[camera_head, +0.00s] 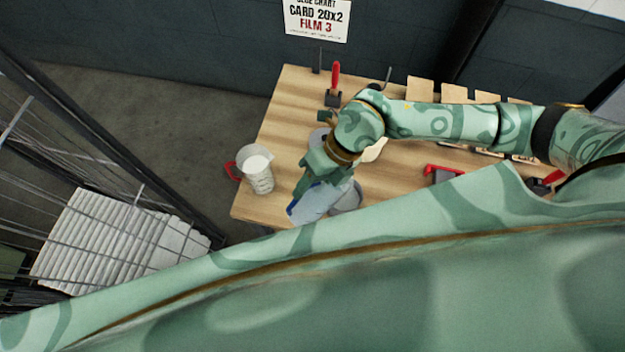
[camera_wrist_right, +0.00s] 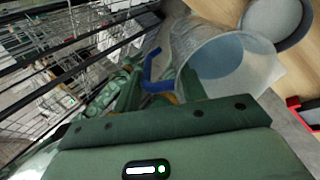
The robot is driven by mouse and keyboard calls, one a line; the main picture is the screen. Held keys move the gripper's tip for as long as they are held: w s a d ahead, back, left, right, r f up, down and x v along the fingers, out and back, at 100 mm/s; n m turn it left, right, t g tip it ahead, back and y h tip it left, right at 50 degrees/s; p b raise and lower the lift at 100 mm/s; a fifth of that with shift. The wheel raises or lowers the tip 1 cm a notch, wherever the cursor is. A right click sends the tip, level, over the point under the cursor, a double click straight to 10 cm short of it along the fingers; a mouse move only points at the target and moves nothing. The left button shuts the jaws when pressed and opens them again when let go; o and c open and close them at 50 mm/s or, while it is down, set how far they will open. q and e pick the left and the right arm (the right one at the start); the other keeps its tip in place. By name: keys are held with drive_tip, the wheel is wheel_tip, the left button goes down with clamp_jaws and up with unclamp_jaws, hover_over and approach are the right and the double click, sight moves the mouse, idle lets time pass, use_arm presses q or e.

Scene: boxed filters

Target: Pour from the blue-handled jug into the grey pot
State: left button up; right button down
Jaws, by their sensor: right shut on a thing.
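The blue-handled jug (camera_head: 314,203) is a clear, whitish jug held near the table's front edge. In the right wrist view, its wide mouth, body (camera_wrist_right: 238,72) and blue handle (camera_wrist_right: 155,76) show, with blue contents inside. My right gripper (camera_head: 318,182) is shut on it; its fingertips are mostly hidden. The jug looks tilted in the head view. The grey pot (camera_head: 348,198) stands just right of the jug, partly hidden by it and my arm. Its round opening (camera_wrist_right: 276,16) shows past the jug's rim in the right wrist view. No stream is visible. My left gripper is out of view.
A red-handled jug (camera_head: 257,174) with white contents stands at the table's left edge. A red-handled tool (camera_head: 335,80) is at the back left. Pale boxes (camera_head: 420,90) line the back edge. A wire cage (camera_head: 120,220) is at the left. Bare wood (camera_head: 285,120) lies at the back left.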

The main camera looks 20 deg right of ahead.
drive_tip(key=shift+a+r+h+p, duration=0.25)
drive_tip(key=shift+h+p, duration=0.25)
drive_tip(key=shift+p, duration=0.5)
drive_tip(key=shift+f+h+p, duration=0.15)
drive_tip(key=shift+h+p, duration=0.25)
drive_tip(key=shift+p, duration=0.3)
drive_tip(key=shift+a, duration=0.1)
drive_tip(key=shift+f, duration=0.15)
